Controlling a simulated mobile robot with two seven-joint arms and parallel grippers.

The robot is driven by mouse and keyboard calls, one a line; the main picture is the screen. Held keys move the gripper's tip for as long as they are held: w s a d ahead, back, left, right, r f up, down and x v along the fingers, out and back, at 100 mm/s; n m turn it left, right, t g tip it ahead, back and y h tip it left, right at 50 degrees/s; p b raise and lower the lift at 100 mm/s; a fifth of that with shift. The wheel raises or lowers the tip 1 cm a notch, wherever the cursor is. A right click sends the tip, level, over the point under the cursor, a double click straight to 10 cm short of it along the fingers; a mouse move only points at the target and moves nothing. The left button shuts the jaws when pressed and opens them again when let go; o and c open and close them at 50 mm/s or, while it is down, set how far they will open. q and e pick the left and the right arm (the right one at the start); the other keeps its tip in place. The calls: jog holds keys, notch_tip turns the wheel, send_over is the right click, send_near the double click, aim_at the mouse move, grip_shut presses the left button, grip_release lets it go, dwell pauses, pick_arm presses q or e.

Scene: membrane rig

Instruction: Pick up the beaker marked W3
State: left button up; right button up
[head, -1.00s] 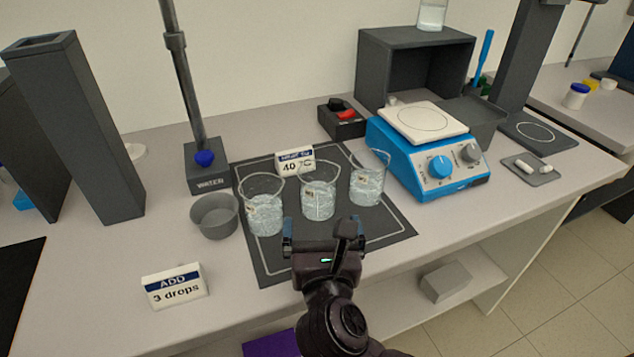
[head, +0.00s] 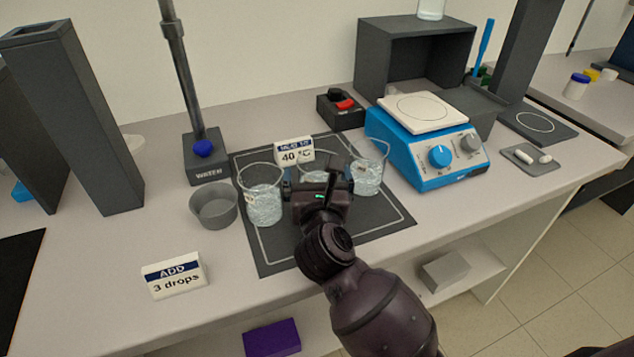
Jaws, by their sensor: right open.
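Three clear glass beakers of clear liquid stand in a row on the dark mat (head: 275,258): a left beaker (head: 263,205), a middle beaker (head: 311,174) and a right beaker (head: 368,172). Small labels show on the glass, but I cannot read which is W3. My right gripper (head: 318,187) is open at the middle beaker and hides most of it. I cannot tell whether its fingers are around the glass or just in front. My left gripper is out of view.
A "40 °C" sign (head: 294,151) stands behind the beakers. A grey bowl (head: 214,205) and the WATER stand (head: 206,165) are on the left, an "ADD 3 drops" sign (head: 174,277) in front. The blue hotplate (head: 428,150) is close on the right.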

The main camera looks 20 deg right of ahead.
jog(key=shift+c, duration=0.2)
jog(key=c, duration=1)
jog(key=shift+c, duration=0.2)
